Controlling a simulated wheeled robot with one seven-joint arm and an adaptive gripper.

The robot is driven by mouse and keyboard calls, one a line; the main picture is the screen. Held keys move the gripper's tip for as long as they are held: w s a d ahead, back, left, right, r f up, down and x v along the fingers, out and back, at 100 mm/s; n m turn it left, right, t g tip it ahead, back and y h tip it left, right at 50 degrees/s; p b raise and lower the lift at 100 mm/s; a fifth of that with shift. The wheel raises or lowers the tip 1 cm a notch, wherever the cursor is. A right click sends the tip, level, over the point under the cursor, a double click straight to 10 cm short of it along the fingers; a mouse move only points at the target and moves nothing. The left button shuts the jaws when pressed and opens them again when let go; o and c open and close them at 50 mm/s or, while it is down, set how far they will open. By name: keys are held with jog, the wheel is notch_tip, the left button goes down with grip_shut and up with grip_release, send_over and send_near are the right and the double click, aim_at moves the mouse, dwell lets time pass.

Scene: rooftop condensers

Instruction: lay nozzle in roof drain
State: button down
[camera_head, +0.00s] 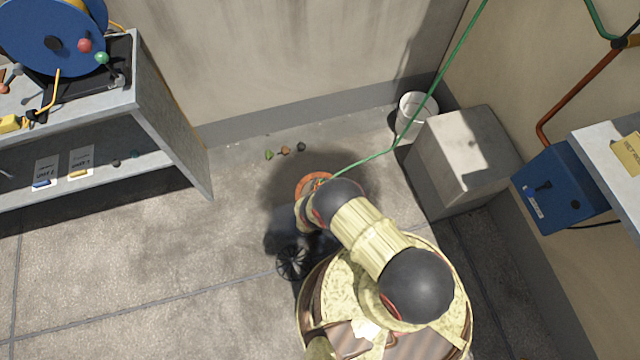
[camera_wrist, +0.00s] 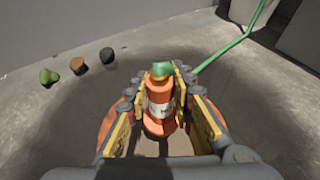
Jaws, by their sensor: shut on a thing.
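In the wrist view my gripper (camera_wrist: 160,82) is shut on the nozzle (camera_wrist: 160,112), an orange body with a pale label and a green tip. The yellow pads stand on either side of it. An orange ring (camera_wrist: 107,118) shows below and around the fingers; it also shows in the head view (camera_head: 312,178), in a dark round patch of floor. It looks like the rim of the roof drain, but its opening is mostly hidden. I cannot tell whether the nozzle touches it. My arm hides the nozzle in the head view.
A black round grate (camera_head: 293,262) lies beside my base. A green hose (camera_head: 391,148) runs down to the ring. Several small lumps (camera_head: 285,151) lie near the wall. A white bucket (camera_head: 413,112) and grey block (camera_head: 462,160) stand right; a shelf (camera_head: 160,110) stands left.

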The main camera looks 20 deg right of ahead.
jog(key=shift+f, duration=0.15)
jog(key=c, duration=1.6)
grip_release()
jog(key=shift+o, duration=0.3)
